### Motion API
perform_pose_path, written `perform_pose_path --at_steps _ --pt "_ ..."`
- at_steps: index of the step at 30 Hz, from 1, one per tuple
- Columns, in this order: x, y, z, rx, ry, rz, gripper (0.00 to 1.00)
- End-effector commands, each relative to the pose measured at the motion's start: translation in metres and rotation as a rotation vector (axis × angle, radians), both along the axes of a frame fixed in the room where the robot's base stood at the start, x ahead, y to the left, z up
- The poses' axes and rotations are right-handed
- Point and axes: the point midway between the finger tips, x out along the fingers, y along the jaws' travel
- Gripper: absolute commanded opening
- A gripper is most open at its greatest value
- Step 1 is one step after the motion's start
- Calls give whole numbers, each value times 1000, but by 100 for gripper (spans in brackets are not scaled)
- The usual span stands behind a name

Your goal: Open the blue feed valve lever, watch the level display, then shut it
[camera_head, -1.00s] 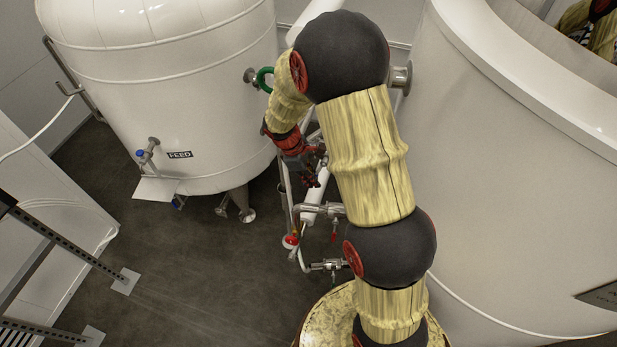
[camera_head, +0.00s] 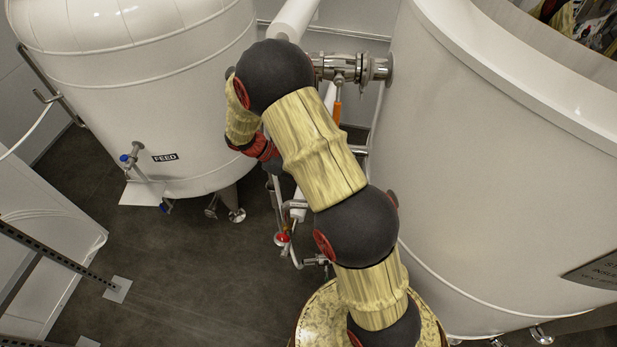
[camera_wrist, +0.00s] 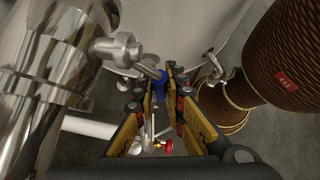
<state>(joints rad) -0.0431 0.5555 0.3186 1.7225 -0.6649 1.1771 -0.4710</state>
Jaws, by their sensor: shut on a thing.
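My gripper (camera_wrist: 156,86) is shut on the blue lever grip (camera_wrist: 162,84), which shows between its fingertips in the wrist view. A thin steel rod runs from the grip up-left to a steel stub on a large polished pipe (camera_wrist: 45,75). In the head view my own arm hides the gripper and this lever. I cannot make out a level display.
A large white tank (camera_head: 480,180) fills the right. A steel valve with an orange handle (camera_head: 337,112) joins it near the top. Thin piping with a red knob (camera_head: 281,239) stands below my arm; a red-handled fitting (camera_wrist: 164,146) shows in the wrist view. Open floor (camera_head: 180,260) lies left.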

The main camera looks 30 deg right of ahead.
Motion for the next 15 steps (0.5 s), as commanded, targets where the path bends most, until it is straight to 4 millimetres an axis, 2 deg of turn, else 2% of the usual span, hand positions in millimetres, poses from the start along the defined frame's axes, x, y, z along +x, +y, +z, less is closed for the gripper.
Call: perform_pose_path --at_steps 8,9,15 --pt "1 -1 1 -2 -1 1 0" --pt "1 -1 1 -2 -1 1 13" --pt "0 -1 1 -1 0 1 24"
